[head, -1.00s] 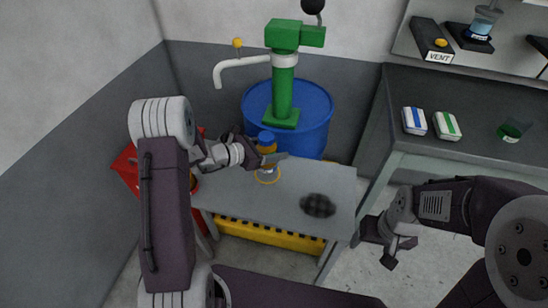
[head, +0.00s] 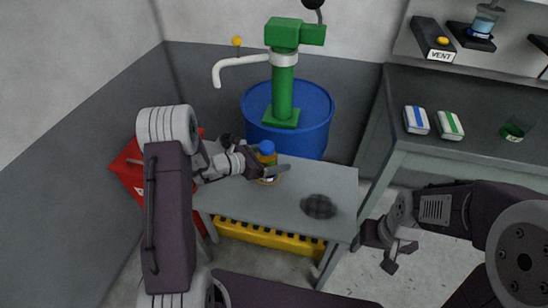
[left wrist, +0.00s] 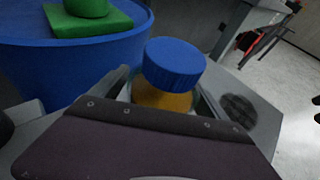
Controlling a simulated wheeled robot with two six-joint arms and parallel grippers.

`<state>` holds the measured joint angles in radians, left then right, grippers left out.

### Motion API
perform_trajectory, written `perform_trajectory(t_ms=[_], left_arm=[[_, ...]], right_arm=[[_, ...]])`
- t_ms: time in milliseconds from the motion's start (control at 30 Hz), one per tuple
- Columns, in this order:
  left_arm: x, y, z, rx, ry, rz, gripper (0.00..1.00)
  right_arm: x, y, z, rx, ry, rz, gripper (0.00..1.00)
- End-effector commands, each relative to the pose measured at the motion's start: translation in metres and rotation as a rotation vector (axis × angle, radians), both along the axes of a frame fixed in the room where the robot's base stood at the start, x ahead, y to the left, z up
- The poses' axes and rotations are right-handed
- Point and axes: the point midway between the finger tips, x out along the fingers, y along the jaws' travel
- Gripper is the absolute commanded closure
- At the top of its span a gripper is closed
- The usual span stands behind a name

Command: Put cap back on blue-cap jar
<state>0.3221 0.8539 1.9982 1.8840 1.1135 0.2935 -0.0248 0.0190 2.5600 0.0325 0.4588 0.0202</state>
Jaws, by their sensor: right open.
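The jar (head: 266,158) has an amber body and a blue cap (head: 267,148) on its top. It stands upright over a yellow ring mark on the small grey table (head: 235,200). My left gripper (head: 268,172) comes in from the left with its fingers around the jar's body, below the cap. In the left wrist view the blue cap (left wrist: 174,65) rises above the amber jar (left wrist: 160,98) between the fingers. The jar's base is hidden, so I cannot tell whether it touches the table. My right gripper (head: 393,256) is open and empty, low to the right of the table.
A blue drum (head: 313,134) with a green pump (head: 283,85) stands behind the table. A dark round patch (head: 319,206) lies on the tabletop. A red object (head: 128,170) is at the left. A grey bench (head: 465,95) with small boxes stands at the right.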

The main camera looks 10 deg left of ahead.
Motion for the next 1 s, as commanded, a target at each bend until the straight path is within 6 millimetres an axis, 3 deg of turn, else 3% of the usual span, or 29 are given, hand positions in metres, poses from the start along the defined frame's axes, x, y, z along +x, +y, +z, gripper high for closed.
perform_trajectory(t_ms=[333, 800, 1000], left_arm=[[0.000, 0.000, 0.007, 0.000, 0.000, 0.000, 0.14], [-0.062, 0.068, 0.040, 0.001, -0.001, 0.005, 0.14], [-0.075, 0.081, 0.045, 0.000, -0.001, 0.001, 0.14]], right_arm=[[0.000, 0.000, 0.007, 0.000, 0.000, 0.000, 0.31], [0.000, 0.000, 0.026, 0.000, 0.000, 0.000, 0.31], [0.000, 0.000, 0.029, 0.000, 0.000, 0.000, 0.31]])
